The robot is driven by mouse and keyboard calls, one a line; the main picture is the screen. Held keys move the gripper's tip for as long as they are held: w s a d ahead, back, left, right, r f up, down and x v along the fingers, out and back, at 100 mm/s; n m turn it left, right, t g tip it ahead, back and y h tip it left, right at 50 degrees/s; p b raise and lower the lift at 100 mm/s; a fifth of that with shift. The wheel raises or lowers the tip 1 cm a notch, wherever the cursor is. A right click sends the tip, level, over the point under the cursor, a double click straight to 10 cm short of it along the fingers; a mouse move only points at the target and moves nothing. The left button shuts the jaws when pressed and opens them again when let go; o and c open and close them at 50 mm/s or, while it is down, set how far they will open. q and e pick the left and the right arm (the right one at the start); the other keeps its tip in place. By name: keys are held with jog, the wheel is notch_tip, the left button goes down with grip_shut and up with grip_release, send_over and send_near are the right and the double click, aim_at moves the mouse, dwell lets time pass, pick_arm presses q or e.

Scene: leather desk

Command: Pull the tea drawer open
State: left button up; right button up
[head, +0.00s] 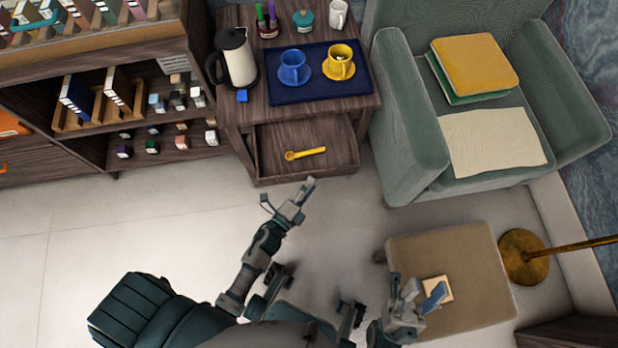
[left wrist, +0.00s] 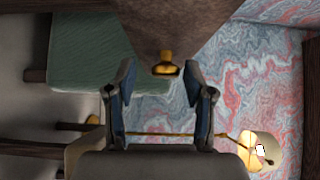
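The tea drawer (head: 280,138) in the wooden side table stands out from the table, and its inside shows in the head view. A yellow spoon (head: 306,153) lies in it. My left gripper (head: 303,190) is just in front of the drawer's front edge. In the left wrist view, its two fingers (left wrist: 160,92) are apart, with the brass knob (left wrist: 167,65) of the brown drawer front (left wrist: 180,25) between and just beyond the tips. No finger visibly touches the knob. My right gripper (head: 422,297) is over the beige ottoman; its opening cannot be made out.
On the table, a dark blue mat (head: 312,92) bears a blue cup (head: 293,68) and a yellow cup (head: 340,62); a kettle (head: 237,57) stands left. A green armchair (head: 410,120) is right of the drawer. The ottoman (head: 470,260) is nearer. Clear floor lies left.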

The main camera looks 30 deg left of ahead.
pick_arm(q)
jog(key=shift+r, duration=0.1)
jog(key=s+a, duration=0.2)
jog(key=s, duration=0.9)
jog(key=shift+s, duration=0.4)
